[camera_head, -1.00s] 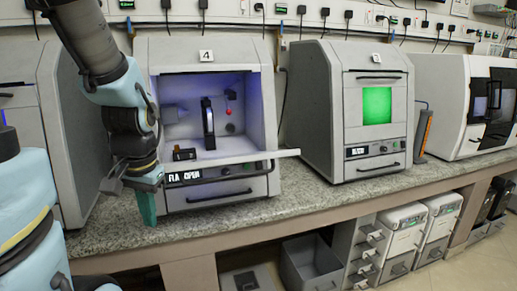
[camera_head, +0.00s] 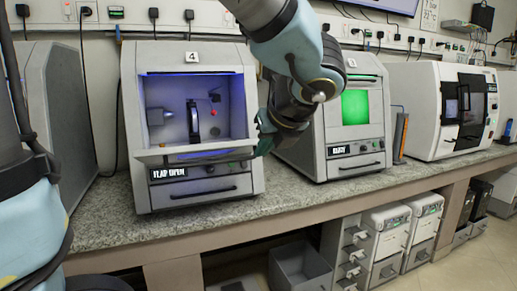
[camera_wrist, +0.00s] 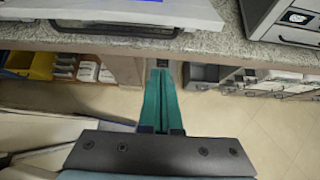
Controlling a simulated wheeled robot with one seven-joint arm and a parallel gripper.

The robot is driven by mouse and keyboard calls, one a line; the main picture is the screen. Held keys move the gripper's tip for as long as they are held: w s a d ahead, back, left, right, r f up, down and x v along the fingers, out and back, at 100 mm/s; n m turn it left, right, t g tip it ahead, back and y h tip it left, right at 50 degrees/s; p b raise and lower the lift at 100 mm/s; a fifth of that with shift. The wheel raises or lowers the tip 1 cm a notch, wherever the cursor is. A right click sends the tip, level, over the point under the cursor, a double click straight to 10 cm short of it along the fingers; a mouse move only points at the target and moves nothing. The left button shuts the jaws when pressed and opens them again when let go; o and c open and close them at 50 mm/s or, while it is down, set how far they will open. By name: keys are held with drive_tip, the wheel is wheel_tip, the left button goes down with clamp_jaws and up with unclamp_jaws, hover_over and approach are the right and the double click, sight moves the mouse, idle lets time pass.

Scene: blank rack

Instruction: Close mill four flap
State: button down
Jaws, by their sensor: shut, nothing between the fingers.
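Mill four (camera_head: 137,185) is the grey cabinet marked 4, with a lit interior. Its flap (camera_head: 165,157) is folded down and juts out from the front below the opening. The display (camera_head: 168,173) reads FLAP OPEN. My gripper (camera_head: 264,145) is at the right end of the flap, in front of the gap to the neighbouring machine; its fingertips are hard to make out there. In the wrist view, its teal fingers (camera_wrist: 161,72) are together and empty, pointing toward the bench edge. Whether it touches the flap cannot be told.
A second machine (camera_head: 318,140) with a green window stands close on the right. A white machine (camera_head: 425,110) stands farther right. The granite bench (camera_head: 110,225) has a clear strip in front. A grey bin (camera_head: 300,268) and drawers are below.

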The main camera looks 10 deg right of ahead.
drive_tip(key=x, duration=0.9)
drive_tip(key=shift+w+a+r+p, duration=0.1)
drive_tip(key=shift+w+r+p, duration=0.15)
drive_tip(key=shift+r, duration=0.4)
drive_tip(key=shift+w+r+p, duration=0.15)
drive_tip(key=shift+r+p, duration=0.15)
drive_tip(key=shift+r, duration=0.4)
drive_tip(key=shift+w+a+r+p, duration=0.1)
drive_tip(key=shift+w+r+p, duration=0.15)
drive_tip(key=shift+r, duration=0.4)
